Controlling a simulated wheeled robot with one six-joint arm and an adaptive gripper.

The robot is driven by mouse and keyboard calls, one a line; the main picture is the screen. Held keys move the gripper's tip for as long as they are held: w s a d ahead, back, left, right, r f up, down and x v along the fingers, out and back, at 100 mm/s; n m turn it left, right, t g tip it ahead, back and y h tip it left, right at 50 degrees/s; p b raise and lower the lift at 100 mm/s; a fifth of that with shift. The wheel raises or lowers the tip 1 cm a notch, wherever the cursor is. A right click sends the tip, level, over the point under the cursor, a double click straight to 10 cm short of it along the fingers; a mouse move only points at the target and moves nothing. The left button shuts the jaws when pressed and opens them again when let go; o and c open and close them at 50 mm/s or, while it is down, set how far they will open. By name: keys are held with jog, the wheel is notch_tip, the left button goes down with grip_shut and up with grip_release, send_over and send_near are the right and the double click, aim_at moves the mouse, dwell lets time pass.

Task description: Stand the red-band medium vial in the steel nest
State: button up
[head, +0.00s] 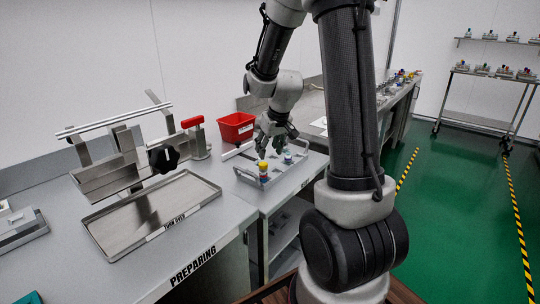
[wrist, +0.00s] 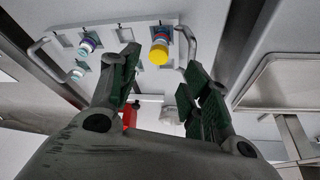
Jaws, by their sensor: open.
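A vial with a yellow cap (head: 263,165) and what looks like a red band stands at the near left of a grey tray (head: 246,178). It also shows in the wrist view (wrist: 158,56) at the top middle. My gripper (head: 271,147) is above the tray, pointing down. In the wrist view its fingers (wrist: 160,95) are spread apart with nothing between them, and the yellow-capped vial appears beyond the gap. A steel fixture (head: 112,172) with a black knob and a red handle stands on the left bench. I cannot tell which part is the nest.
Two other vials stand in the tray, one purple-banded (wrist: 90,44), one teal-banded (wrist: 77,74); the tray has raised handles and empty slots. A red bin (head: 235,127) sits behind it. A shallow steel pan (head: 150,215) lies before the fixture. Bench space between pan and tray is clear.

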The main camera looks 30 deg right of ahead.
jog(key=s+a+r, duration=0.5)
jog(key=s+r, duration=0.5)
jog(key=s+a+r, duration=0.1)
jog(key=s+r, duration=0.1)
jog(key=s, duration=0.6)
jog(key=s+a+r, duration=0.1)
jog(key=s+r, duration=0.1)
jog(key=s, duration=0.6)
jog(key=shift+s+r, duration=0.15)
jog(key=shift+s, duration=0.1)
